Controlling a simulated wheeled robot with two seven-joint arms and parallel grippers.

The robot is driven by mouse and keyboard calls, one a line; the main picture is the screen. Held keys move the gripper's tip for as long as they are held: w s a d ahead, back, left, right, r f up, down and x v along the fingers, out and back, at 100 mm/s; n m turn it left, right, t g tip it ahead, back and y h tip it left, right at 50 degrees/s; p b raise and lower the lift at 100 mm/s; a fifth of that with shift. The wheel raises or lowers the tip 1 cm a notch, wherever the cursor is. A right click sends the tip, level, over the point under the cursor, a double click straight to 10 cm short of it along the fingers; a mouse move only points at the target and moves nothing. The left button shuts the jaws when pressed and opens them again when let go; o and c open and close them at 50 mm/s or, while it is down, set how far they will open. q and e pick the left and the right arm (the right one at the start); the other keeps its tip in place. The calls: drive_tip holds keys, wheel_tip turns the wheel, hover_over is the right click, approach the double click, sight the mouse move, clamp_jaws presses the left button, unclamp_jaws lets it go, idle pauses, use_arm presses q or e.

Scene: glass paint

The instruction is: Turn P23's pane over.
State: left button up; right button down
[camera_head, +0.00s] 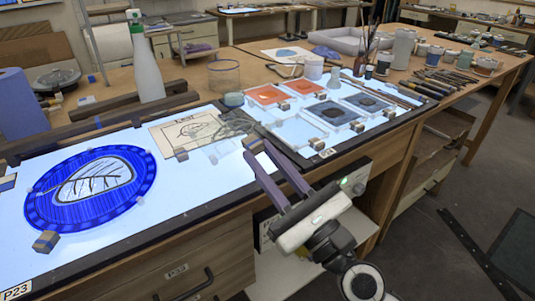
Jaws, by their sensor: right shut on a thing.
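A light table (125,215) carries a "P23" label (17,290) at its near left corner. A round blue pane (92,187) with a pale leaf drawn in black lines lies flat on it, with a small wooden block (47,241) at its near edge. My right gripper (258,150) is over the table's right part, its two purple fingers around a small wooden block (252,142). A clear pane with grey marks (236,124) shows just behind; whether the block is joined to it I cannot tell. My left gripper is not in view.
Small orange (268,95) and grey (330,112) panes with blocks lie at the table's right. A paper drawing (188,133), a glass jar (225,75) and a spray bottle (145,60) stand or lie behind. Brushes and paint pots crowd the back right.

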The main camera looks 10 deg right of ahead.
drive_tip(key=f+m+b, duration=0.1)
drive_tip(key=f+b, duration=0.1)
drive_tip(key=f, duration=0.1)
drive_tip(key=f+m+h+b, duration=0.1)
drive_tip(key=f+b, duration=0.1)
drive_tip(key=b, duration=0.1)
drive_tip(key=f+m+b, duration=0.1)
drive_tip(key=f+b, duration=0.1)
drive_tip(key=f, duration=0.1)
drive_tip(key=shift+s+f+t+h, duration=0.25)
drive_tip(key=shift+f+t+h, duration=0.05)
drive_tip(key=shift+t, duration=0.1)
drive_tip(key=shift+f+b, duration=0.75)
drive_tip(key=shift+b, duration=0.1)
drive_tip(key=c, duration=1.5)
unclamp_jaws()
drive_tip(key=shift+o, duration=0.5)
drive_tip(key=o, duration=0.5)
